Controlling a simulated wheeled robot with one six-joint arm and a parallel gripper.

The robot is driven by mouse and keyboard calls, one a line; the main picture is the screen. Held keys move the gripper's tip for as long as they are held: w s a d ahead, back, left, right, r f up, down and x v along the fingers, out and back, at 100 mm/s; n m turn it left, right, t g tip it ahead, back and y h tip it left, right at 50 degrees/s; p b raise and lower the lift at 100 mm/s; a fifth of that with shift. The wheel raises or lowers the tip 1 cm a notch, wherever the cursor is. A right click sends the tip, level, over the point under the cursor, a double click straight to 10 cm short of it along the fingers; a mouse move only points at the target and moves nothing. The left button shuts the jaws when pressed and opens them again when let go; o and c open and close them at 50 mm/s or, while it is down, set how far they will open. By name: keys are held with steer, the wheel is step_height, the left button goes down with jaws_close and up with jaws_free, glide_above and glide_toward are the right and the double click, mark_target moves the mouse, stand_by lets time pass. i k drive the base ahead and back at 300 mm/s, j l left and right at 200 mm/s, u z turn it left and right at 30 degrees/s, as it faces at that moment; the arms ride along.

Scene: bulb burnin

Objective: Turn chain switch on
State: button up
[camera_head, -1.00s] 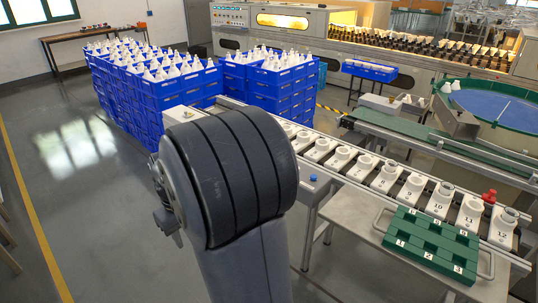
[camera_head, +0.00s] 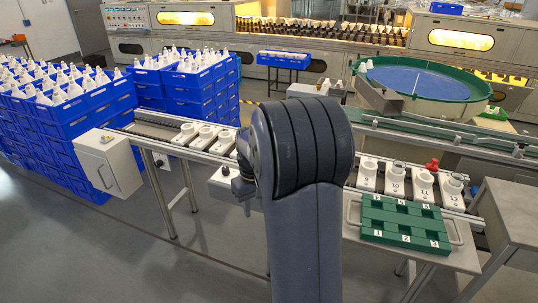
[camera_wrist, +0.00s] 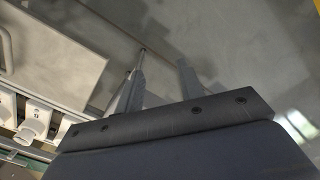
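My gripper (camera_wrist: 162,62) shows in the wrist view with its two fingers apart and nothing between them, above grey floor. The chain conveyor carries white numbered holders (camera_head: 395,181). I cannot tell for sure which part is the chain switch. A light box (camera_head: 223,184) at the conveyor's front edge is partly beside my arm. A grey box with a handle (camera_head: 108,162) stands at the conveyor's left end. A red knob-like part (camera_head: 432,164) is behind the holders.
A green numbered tray (camera_head: 405,219) lies on a metal table right of my arm. Blue crates (camera_head: 72,122) with white bulbs are stacked at left. A grey table (camera_head: 515,225) is at far right. A blue round table (camera_head: 420,82) stands behind. Floor at front left is clear.

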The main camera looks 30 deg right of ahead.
mark_target(225, 170)
steer(key=i+j+z, duration=0.3)
steer(key=i, duration=0.35)
steer(key=i+j+z, duration=0.35)
steer(key=i+j, duration=0.25)
